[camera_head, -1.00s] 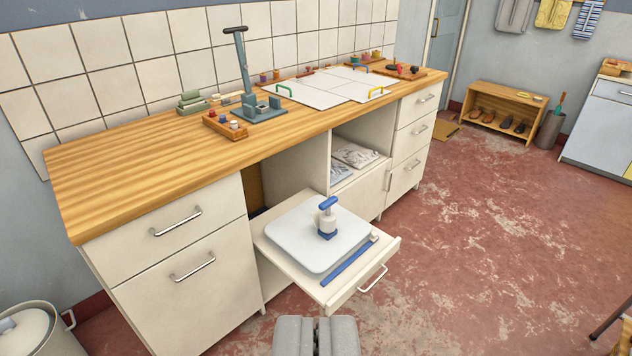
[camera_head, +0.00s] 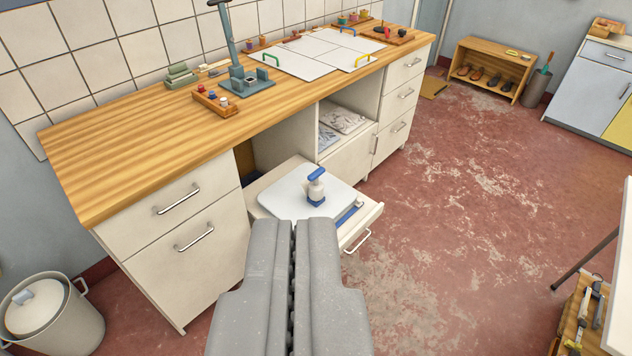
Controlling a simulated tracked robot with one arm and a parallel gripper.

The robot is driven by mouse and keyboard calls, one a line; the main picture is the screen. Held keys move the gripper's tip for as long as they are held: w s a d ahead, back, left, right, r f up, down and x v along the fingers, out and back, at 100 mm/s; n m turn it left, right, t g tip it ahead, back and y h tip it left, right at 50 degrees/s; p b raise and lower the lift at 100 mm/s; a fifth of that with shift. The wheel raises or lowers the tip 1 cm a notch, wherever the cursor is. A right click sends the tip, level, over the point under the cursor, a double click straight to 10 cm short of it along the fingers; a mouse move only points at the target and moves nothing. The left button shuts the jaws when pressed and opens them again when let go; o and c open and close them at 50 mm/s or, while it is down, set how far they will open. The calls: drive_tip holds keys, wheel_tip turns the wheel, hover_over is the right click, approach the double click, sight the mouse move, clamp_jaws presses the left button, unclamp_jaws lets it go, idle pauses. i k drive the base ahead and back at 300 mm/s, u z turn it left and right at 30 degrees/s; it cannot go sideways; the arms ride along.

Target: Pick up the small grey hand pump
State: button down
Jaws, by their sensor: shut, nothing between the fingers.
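The small hand pump (camera_head: 316,187) has a light grey body with a blue handle on top and a blue base. It stands upright on a white board (camera_head: 283,197) lying on the pulled-out drawer (camera_head: 374,211) under the worktop. A blue strip (camera_head: 346,216) lies along the drawer's front edge, partly hidden. My gripper (camera_head: 293,222) is large in the lower middle of the view. Its two grey fingers are shut and empty, with the tips just below the pump in the picture. The fingers cover part of the board and drawer; I cannot tell the exact gap to the pump.
The wooden worktop (camera_head: 140,135) overhangs the drawer behind and left. A blue-grey stand (camera_head: 236,60) rises from it. A lidded bin (camera_head: 50,318) stands at lower left. The red floor between is clear.

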sight(316, 192)
drive_tip(key=u, duration=0.25)
drive_tip(key=i, duration=1.85)
